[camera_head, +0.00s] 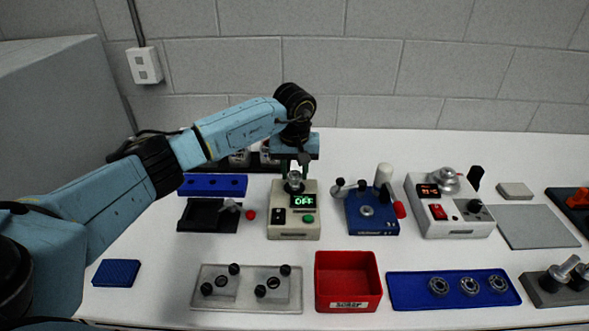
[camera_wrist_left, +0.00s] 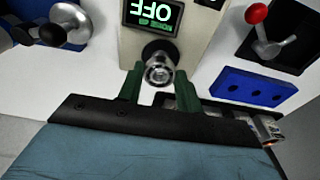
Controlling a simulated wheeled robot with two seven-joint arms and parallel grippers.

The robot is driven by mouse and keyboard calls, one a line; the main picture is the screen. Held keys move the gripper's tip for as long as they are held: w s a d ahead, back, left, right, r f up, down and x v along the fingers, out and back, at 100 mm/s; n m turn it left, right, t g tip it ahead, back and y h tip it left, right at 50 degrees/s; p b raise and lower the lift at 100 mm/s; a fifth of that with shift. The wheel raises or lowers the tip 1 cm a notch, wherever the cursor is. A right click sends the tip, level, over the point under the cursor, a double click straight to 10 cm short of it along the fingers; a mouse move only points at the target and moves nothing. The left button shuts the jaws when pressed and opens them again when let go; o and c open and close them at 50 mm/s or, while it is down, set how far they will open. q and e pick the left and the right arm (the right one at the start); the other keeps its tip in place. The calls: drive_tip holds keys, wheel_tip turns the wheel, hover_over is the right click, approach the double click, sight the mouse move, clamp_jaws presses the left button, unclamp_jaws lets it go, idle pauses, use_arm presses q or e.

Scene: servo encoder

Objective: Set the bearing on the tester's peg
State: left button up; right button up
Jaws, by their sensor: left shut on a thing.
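The tester (camera_head: 292,229) is a beige box with a lit display reading OFF, a black switch and a green button. It stands in the middle of the table. My left gripper (camera_head: 296,170) reaches down from behind over the tester's top. It is shut on a small metal bearing (camera_head: 294,184). In the left wrist view the bearing (camera_wrist_left: 159,73) shows at the tips of the green fingers (camera_wrist_left: 159,86), close to the tester's dark peg mount (camera_wrist_left: 157,49). I cannot tell whether the bearing is around the peg or only above it. My right gripper is out of view.
A blue tray (camera_head: 400,298) with three bearings lies at the front right. A red bin (camera_head: 347,262) stands beside it. A blue press (camera_head: 370,220) is right of the tester, and a black fixture (camera_head: 205,215) is left. A grey plate with black knobs (camera_head: 248,301) lies in front.

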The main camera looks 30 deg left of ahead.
use_arm(q)
drive_tip(key=shift+f, duration=0.2)
idle(0.3)
drive_tip(key=shift+f+b, duration=0.5)
drive_tip(key=o, duration=1.4)
drive_tip(key=shift+r+p, duration=1.95)
drive_tip(key=shift+r, duration=1)
